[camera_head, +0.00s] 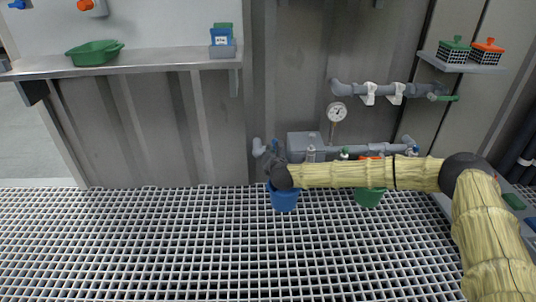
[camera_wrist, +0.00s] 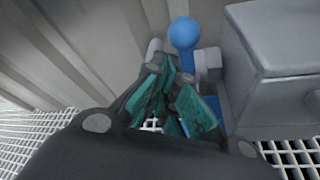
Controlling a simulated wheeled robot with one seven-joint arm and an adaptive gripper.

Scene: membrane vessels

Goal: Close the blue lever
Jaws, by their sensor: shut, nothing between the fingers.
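The blue lever (camera_wrist: 183,36) has a round ball knob on a blue stem and stands upright in the wrist view, beside a grey valve body (camera_wrist: 208,62). Its lower part is hidden behind my gripper (camera_wrist: 174,84). My gripper's teal-padded fingers are shut and empty, just below and in front of the knob; I cannot tell whether they touch the stem.
A grey box (camera_head: 306,144) stands right of the lever. A blue bucket (camera_head: 284,201) is below my gripper and a green bucket (camera_head: 369,197) is further right. A pressure gauge (camera_head: 338,113) and an upper pipe (camera_head: 372,90) are on the wall. The grated floor (camera_head: 150,245) is clear.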

